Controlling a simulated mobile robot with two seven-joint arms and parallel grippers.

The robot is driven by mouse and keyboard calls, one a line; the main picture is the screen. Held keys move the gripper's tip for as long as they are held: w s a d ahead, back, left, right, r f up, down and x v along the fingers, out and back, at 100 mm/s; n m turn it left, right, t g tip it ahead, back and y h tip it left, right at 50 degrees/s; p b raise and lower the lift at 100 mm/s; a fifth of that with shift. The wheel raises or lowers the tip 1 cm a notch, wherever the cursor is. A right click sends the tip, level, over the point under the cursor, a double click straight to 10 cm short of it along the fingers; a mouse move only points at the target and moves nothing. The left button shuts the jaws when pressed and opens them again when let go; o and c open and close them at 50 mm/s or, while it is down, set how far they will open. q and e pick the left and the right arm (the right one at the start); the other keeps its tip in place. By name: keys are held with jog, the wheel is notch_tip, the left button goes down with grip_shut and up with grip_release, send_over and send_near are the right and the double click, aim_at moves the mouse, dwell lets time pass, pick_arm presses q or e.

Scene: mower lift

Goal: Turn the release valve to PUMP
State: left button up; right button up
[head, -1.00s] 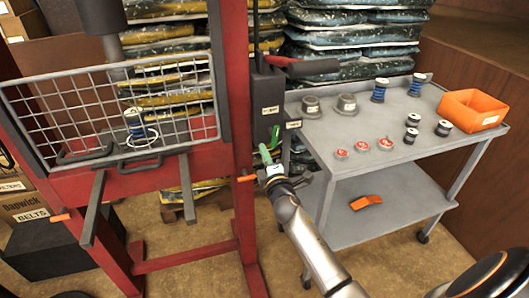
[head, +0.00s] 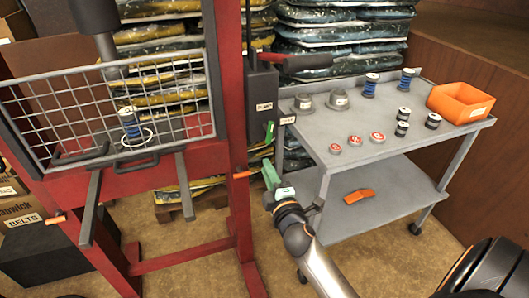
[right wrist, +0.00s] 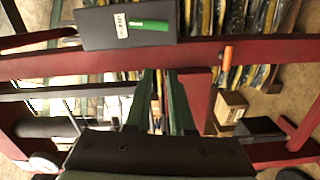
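The release valve's black box (head: 261,88) is on the red press's right post, with a PUMP label on its face. A green lever (head: 269,132) shows at its lower edge. In the right wrist view the box (right wrist: 95,30) is at the top, and the green lever (right wrist: 148,26) lies flat beside a white label. My right gripper (head: 268,173) is below the lever in the head view, apart from it. In the right wrist view its green fingers (right wrist: 160,78) are open with nothing between them. My left gripper is not in view.
The red press frame (head: 233,150) has a wire guard (head: 185,100) and an orange-tipped rod (head: 242,175). A grey cart (head: 345,170) at right holds spools, weights, red-topped parts and an orange bin (head: 460,100). Stacked bags (head: 340,25) stand behind. Floor is free between press and cart.

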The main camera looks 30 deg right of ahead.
aim_at(271, 134)
jog(key=o, duration=0.4)
jog(key=d+m, duration=0.1)
jog(key=m, duration=0.3)
jog(key=d+m+b, duration=0.1)
jog(key=d+m, duration=0.1)
jog(key=m, duration=0.2)
jog(key=d+r+m+b, duration=0.1)
jog(key=d+m, duration=0.1)
jog(key=m, duration=0.2)
jog(key=shift+w+d, duration=0.1)
jog(key=shift+c, duration=0.2)
jog(key=w+d+m, duration=0.1)
jog(key=w, duration=0.2)
jog(key=w+d+m+b, duration=0.1)
jog(key=w, duration=0.3)
jog(key=w+d+m, duration=0.1)
jog(key=w, duration=0.2)
jog(key=shift+w+d+r+y+b, duration=0.15)
jog(key=shift+w+r+y+b, duration=0.1)
jog(key=shift+r+y+b, duration=0.1)
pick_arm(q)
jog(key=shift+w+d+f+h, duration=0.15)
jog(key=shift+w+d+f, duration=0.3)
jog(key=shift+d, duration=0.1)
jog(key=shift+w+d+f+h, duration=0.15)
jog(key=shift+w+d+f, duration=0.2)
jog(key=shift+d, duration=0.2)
pick_arm(e)
jog(key=shift+x, duration=0.9)
jog(key=shift+c, duration=0.3)
